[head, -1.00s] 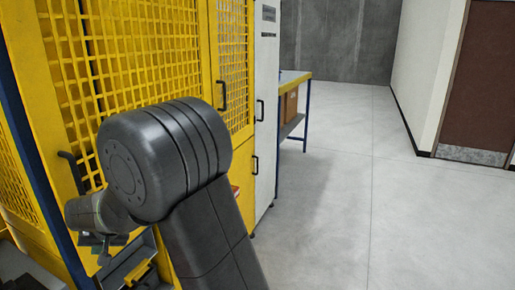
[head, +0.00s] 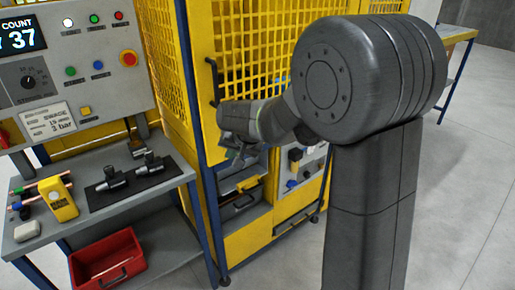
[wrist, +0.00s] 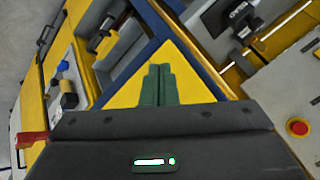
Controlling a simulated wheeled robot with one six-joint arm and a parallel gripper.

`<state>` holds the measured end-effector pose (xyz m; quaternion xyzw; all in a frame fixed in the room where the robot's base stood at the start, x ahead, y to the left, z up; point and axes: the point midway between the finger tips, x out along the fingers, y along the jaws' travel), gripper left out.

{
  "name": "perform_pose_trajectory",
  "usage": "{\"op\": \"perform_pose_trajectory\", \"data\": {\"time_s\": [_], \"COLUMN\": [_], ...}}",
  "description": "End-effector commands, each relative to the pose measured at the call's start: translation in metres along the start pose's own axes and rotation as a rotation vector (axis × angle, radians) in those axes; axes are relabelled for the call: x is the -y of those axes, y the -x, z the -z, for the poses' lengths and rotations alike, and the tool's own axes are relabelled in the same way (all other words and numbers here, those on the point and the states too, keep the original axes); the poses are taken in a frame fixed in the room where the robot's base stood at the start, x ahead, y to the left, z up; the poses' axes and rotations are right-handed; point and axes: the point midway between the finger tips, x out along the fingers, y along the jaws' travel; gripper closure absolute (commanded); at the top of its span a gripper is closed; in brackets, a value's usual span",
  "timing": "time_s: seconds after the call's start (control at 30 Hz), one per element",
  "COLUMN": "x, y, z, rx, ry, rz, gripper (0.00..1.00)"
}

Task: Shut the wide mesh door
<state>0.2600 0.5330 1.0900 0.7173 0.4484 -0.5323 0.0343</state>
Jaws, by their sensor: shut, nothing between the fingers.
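The wide mesh door (head: 252,48) is yellow, upright, on the front of the yellow machine in the head view. Its black bar handle (head: 213,82) is near its left edge, beside the blue post (head: 187,65). My arm hides part of the door's right side, and I cannot tell whether a gap remains at its edge. My gripper (head: 231,152) is just below the handle, in front of the door's lower part. In the wrist view its green fingers (wrist: 158,85) are together and empty, over a yellow panel (wrist: 190,80); contact is unclear.
A control panel (head: 90,62) with buttons is at the left. Below it, a grey bench (head: 110,208) holds tools and a yellow block (head: 60,200). A red bin (head: 105,262) is beneath. Grey floor (head: 455,200) is clear at the right.

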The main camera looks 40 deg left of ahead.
Motion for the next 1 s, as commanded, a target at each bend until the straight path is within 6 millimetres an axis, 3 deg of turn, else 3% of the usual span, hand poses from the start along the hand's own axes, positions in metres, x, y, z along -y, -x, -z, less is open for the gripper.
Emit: {"op": "perform_pose_trajectory", "data": {"time_s": [0.3, 0.5, 1.0], "x": [0.022, 0.030, 0.031], "y": [0.050, 0.069, 0.073], "z": [-0.012, -0.016, -0.016], "rx": [-0.001, 0.000, 0.001], "ry": [0.003, 0.001, 0.000], "rz": [0.001, -0.001, -0.002], "gripper": [1.00, 1.00, 1.00]}}
